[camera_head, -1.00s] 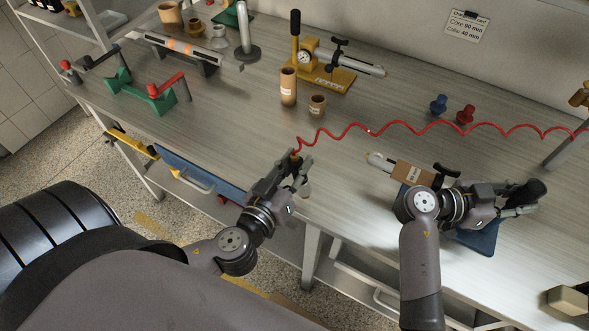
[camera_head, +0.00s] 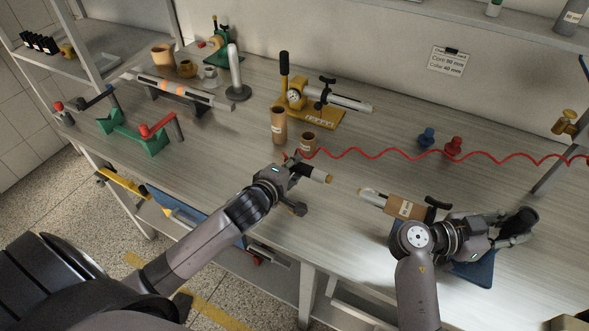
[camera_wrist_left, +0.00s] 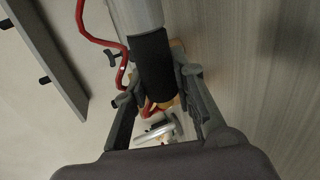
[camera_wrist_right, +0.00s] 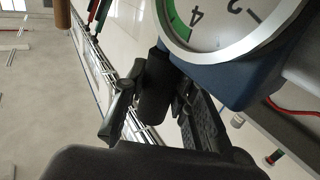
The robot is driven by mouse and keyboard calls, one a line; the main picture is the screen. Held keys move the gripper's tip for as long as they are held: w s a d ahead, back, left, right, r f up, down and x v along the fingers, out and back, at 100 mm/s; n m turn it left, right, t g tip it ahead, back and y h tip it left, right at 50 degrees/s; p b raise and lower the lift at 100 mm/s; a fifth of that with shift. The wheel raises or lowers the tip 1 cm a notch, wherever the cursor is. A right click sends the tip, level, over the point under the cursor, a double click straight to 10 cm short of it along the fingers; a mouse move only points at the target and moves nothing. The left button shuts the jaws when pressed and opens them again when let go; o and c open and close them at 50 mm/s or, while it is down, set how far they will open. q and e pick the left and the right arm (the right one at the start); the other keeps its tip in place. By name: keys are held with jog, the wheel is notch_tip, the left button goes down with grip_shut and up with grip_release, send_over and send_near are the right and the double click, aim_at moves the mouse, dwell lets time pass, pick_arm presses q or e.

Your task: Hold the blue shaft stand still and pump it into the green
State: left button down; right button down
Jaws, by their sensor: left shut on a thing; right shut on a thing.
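The blue stand (camera_head: 472,272) is at the right, with a silver shaft (camera_head: 370,197) and a brown labelled core (camera_head: 405,207) on it. My right gripper (camera_head: 515,228) is shut on the stand's black handle (camera_head: 524,220); the handle also shows in the right wrist view (camera_wrist_right: 155,88). There, the gauge (camera_wrist_right: 230,25) is cut off, with part of a green band (camera_wrist_right: 182,18); I cannot see its needle. My left gripper (camera_head: 296,172) is shut on a black-and-silver tool (camera_head: 316,174) with a brass tip, also in the left wrist view (camera_wrist_left: 153,65). It is left of the shaft, apart from it.
A red coiled hose (camera_head: 400,155) runs across the bench. Behind it are a yellow gauge stand (camera_head: 318,117), brown cores (camera_head: 279,125), and blue (camera_head: 426,138) and red (camera_head: 453,147) knobs. The bench right of the left gripper is mostly clear.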

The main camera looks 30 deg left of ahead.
aim_at(322, 180)
pick_arm(q)
jog(key=shift+d, duration=0.15)
jog(key=shift+d, duration=2.75)
jog(key=shift+s+d+r, duration=0.1)
jog(key=shift+d, duration=1.05)
dwell(4.0)
